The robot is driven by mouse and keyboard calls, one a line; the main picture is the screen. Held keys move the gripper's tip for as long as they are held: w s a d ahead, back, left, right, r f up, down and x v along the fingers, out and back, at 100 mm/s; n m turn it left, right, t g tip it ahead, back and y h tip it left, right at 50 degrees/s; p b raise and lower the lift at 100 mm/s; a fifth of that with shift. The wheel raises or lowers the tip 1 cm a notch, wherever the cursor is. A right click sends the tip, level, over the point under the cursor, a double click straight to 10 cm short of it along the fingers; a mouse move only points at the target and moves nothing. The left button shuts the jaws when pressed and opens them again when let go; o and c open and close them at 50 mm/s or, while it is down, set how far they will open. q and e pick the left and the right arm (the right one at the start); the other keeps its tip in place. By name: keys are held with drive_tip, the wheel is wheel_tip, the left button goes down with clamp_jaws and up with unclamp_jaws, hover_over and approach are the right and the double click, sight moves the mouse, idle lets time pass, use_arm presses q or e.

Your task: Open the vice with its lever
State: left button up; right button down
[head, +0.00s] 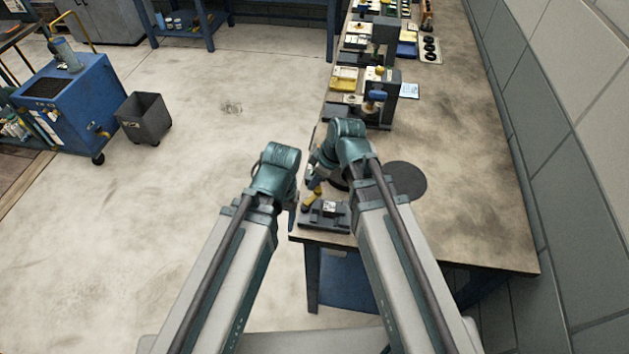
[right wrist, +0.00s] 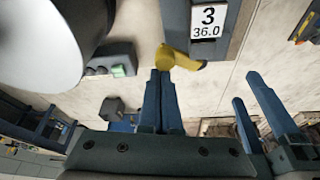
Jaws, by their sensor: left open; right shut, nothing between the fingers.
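The vice (head: 325,214) is a dark grey block on the near left corner of the bench, with a pale label on top. Its yellow lever (head: 312,196) sticks up at its left side. In the right wrist view the lever (right wrist: 178,58) shows beside the vice's body, which has a plate (right wrist: 208,22) reading 3 and 36.0. My right gripper (right wrist: 161,72) is shut and empty, its tips right at the lever; I cannot tell if they touch. My left gripper (head: 292,218) is at the bench's left edge beside the vice; it shows open in the right wrist view (right wrist: 245,88).
A dark round mat (head: 406,182) lies right of my right arm. Dark fixtures and trays (head: 372,103) stand further back along the bench (head: 470,190). A blue cabinet (head: 62,105) and a grey bin (head: 145,118) stand on the floor at left. The bench's right side is clear.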

drive_tip(key=shift+a, duration=0.1)
idle(0.5)
drive_tip(key=w+a, duration=0.2)
drive_tip(key=a, duration=0.1)
drive_tip(key=shift+w+r, duration=0.1)
drive_tip(key=shift+w, duration=0.2)
use_arm(q)
wheel_tip(320, 180, up, 10)
drive_tip(key=p, duration=0.9)
drive_tip(key=shift+a+f+p, duration=0.2)
drive_tip(key=shift+a+p, duration=0.1)
drive_tip(key=shift+a, duration=0.1)
use_arm(e)
drive_tip(key=v, duration=1)
drive_tip(key=shift+s, duration=0.4)
drive_tip(key=shift+a, duration=0.1)
